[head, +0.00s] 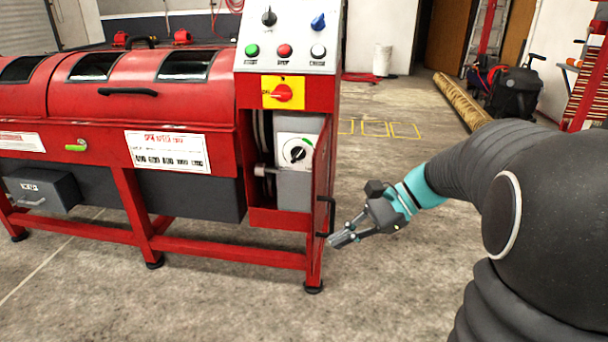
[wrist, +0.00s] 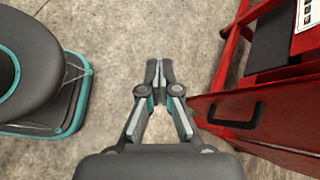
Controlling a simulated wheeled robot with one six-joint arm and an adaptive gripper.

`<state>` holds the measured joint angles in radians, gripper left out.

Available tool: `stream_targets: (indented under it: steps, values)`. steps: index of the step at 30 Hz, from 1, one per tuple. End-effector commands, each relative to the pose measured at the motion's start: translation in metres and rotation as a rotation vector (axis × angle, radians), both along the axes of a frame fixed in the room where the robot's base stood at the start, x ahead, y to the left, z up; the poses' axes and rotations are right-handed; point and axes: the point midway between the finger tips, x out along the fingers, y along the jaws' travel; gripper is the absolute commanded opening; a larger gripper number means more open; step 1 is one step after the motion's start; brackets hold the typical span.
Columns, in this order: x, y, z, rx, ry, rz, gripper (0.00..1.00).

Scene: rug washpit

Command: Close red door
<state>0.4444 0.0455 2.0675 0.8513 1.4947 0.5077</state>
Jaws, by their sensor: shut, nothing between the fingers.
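The red door (head: 322,175) stands open at the right end of the red machine and shows almost edge-on in the head view. Its black handle (head: 332,215) is on the outer side. In the wrist view the door (wrist: 282,108) is at the lower right, with the handle (wrist: 240,118) on its face. My gripper (head: 337,240) is low, just right of the door's lower edge and below the handle. In the wrist view my gripper (wrist: 158,70) is shut and empty over bare floor, left of the door and apart from it.
The machine (head: 180,100) has an open compartment (head: 285,165) holding a grey box with a dial. Its control panel (head: 290,35) is above. A rolled rug (head: 460,100) and a dark bag (head: 515,92) lie behind. The concrete floor (head: 400,290) around my gripper is clear.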

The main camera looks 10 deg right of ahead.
Motion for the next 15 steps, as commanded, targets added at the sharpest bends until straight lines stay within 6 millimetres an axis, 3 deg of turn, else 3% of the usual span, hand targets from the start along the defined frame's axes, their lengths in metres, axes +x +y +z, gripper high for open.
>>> stream_targets:
  steps: [6,10,15]
  values:
    - [0.06,-0.055,0.006,0.35,0.168,-0.211,0.0]
    - [0.085,-0.091,0.007,0.525,0.225,-0.297,0.0]
    - [0.101,-0.125,0.007,0.669,0.261,-0.358,0.0]
